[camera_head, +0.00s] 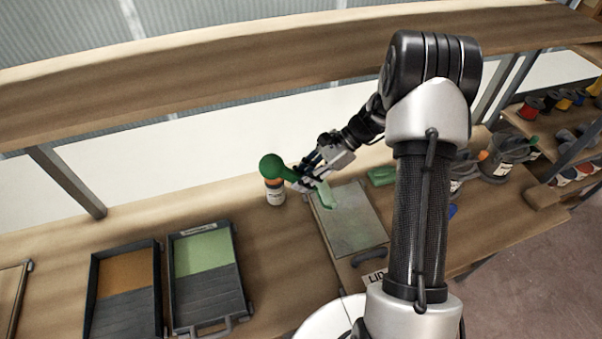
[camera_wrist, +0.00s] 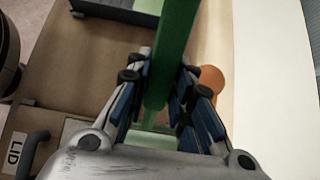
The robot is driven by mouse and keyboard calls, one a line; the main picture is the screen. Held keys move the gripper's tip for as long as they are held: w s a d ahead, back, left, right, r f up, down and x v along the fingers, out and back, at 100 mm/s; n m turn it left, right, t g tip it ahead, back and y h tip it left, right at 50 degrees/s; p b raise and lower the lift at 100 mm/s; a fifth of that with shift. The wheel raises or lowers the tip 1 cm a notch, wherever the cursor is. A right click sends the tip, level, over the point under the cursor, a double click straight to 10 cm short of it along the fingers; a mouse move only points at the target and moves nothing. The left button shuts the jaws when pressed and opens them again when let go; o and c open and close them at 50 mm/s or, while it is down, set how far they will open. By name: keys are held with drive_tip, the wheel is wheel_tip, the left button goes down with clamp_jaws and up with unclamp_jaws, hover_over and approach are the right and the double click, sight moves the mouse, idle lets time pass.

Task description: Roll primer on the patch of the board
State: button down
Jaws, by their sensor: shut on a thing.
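My gripper (camera_head: 308,176) is shut on a green tool (camera_head: 271,167) with a round knob at its left end. Its green shaft also shows between my fingers (camera_wrist: 160,100) in the wrist view (camera_wrist: 176,50). The tool's pale green head (camera_head: 326,194) is over the upper left part of a flat grey-green panel (camera_head: 352,222). I cannot tell whether the head touches it. A patch on the panel is not clearly distinguishable. A tray (camera_head: 236,290) with light green in its upper part lies to the left; the tray beside it (camera_head: 97,290) holds orange-brown.
A bottle (camera_head: 275,195) stands just under the tool's knob. A green object (camera_head: 382,176) lies right of the panel. A dark handle (camera_head: 370,257) and a LID label (camera_head: 376,278) are at the panel's near side. Cans (camera_head: 497,165) stand at the right; a shelf overhangs the bench.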

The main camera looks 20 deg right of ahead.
sight(318, 189)
wheel_tip(318, 189, down, 6)
drive_tip(key=b, duration=0.5)
drive_tip(key=shift+f, duration=0.2)
drive_tip(key=shift+f+b, duration=0.5)
drive_tip(key=shift+f, duration=0.55)
idle(0.4)
drive_tip(key=d, duration=0.3)
drive_tip(key=shift+w+d+r+p, duration=0.1)
drive_tip(key=shift+d+r+p, duration=0.05)
drive_tip(key=shift+d+p, duration=0.2)
drive_tip(key=shift+d, duration=0.55)
drive_tip(key=shift+d, duration=2.4)
